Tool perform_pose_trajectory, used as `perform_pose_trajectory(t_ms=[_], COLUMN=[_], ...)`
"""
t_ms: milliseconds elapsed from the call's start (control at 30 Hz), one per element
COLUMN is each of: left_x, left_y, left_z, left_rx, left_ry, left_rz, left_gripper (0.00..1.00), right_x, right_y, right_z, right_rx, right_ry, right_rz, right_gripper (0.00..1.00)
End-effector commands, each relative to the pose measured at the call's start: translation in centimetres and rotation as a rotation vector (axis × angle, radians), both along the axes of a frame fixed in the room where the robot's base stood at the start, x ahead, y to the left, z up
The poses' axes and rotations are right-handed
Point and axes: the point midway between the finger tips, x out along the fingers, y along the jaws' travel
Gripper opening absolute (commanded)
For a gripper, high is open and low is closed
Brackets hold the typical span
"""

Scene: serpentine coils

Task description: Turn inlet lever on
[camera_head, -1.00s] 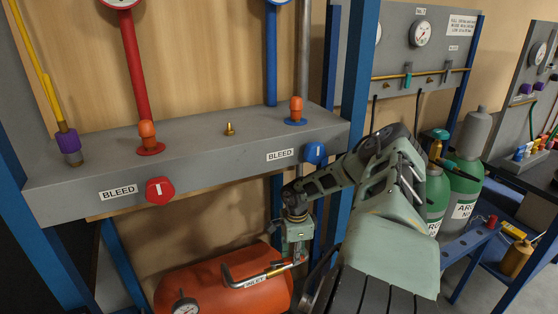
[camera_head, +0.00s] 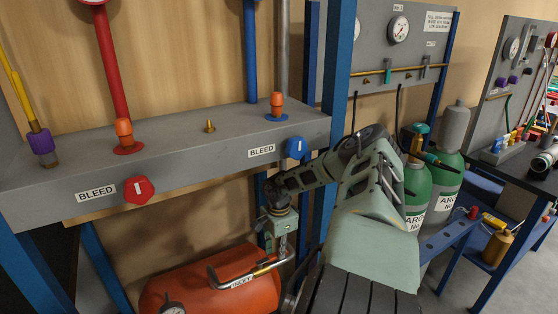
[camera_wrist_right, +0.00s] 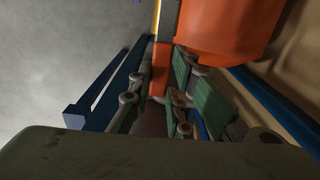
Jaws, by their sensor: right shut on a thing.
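The orange-red tank (camera_head: 215,292) lies low under the grey panel, with a bent pipe and a white INLET label (camera_head: 242,281) on it. My right gripper (camera_head: 284,252) points down at the right end of this pipe, just right of the tank. In the right wrist view the tank (camera_wrist_right: 222,30) is at the top, and a flat orange-red lever (camera_wrist_right: 160,68) runs between the fingers of my right gripper (camera_wrist_right: 170,95), which are shut on it. The fingers hide part of the lever. My left gripper is out of view.
The grey panel (camera_head: 180,160) with a red BLEED knob (camera_head: 139,191) and a blue one (camera_head: 296,148) hangs above the tank. A blue post (camera_head: 335,90) stands just behind my right arm. Green cylinders (camera_head: 440,195) stand to the right.

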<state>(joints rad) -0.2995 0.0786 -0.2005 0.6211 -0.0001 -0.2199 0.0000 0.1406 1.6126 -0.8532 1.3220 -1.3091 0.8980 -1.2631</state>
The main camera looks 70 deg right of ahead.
Motion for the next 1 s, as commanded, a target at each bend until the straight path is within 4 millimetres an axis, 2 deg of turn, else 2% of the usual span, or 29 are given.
perform_pose_trajectory(t_ms=[33,233,767,1000], left_x=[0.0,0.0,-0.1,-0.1], left_y=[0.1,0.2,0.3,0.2], left_z=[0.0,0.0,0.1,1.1], left_rx=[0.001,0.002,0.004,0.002], left_ry=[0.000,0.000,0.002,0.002], left_rz=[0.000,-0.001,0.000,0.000], left_gripper=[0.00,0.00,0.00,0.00], right_x=[0.1,0.0,-0.1,-0.9], right_y=[0.0,0.0,0.0,0.8], right_z=[0.0,0.0,0.0,0.2], right_rx=[-0.003,-0.002,-0.002,-0.001], right_ry=[-0.002,-0.001,0.001,0.002], right_rz=[0.009,0.006,-0.010,-0.160], right_gripper=[0.19,0.36,0.36,0.36])
